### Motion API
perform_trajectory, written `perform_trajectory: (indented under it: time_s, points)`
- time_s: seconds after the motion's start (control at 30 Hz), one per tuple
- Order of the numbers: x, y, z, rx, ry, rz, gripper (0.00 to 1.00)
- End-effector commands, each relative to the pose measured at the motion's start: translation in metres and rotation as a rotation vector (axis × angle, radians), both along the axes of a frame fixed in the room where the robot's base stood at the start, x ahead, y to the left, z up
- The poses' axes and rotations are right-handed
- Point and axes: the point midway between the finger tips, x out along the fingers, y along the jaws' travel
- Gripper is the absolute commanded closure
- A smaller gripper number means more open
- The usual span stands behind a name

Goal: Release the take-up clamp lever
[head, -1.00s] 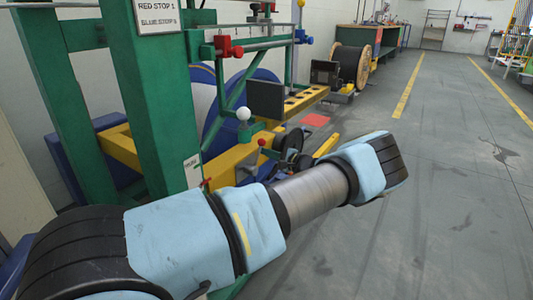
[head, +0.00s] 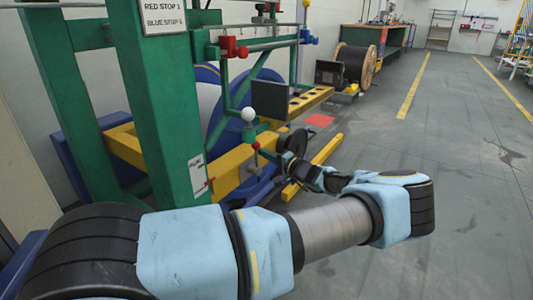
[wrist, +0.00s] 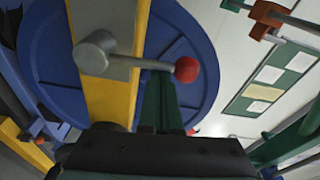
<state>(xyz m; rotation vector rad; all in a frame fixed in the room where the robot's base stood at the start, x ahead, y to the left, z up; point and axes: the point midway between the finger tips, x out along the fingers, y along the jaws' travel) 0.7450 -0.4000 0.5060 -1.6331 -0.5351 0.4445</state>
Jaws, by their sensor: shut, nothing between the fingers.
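The clamp lever is a grey bar with a red ball knob (wrist: 186,69). In the wrist view its round grey hub (wrist: 95,52) sits on a yellow beam (wrist: 112,95), and the bar points right. In the head view a small red knob (head: 256,146) shows by the yellow beam (head: 228,170); it appears to be the same lever. My gripper (wrist: 150,143) is a dark shape along the bottom of the wrist view, shut and empty.
A blue reel flange (wrist: 45,50) stands behind the lever. A green post (head: 160,100) and a white ball knob (head: 248,114) are close by. A yellow floor bar (head: 312,165) lies beyond my wrist. The grey floor at right is clear.

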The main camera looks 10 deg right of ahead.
Motion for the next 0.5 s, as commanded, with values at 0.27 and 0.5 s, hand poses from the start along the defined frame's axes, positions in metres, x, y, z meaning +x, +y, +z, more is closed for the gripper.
perform_trajectory:
  time_s: [0.27,0.5]
  points:
    - [-0.013,0.014,-0.002,-0.162,-0.159,0.001,1.0]
    - [-0.02,0.022,-0.003,-0.225,-0.213,0.0,1.0]
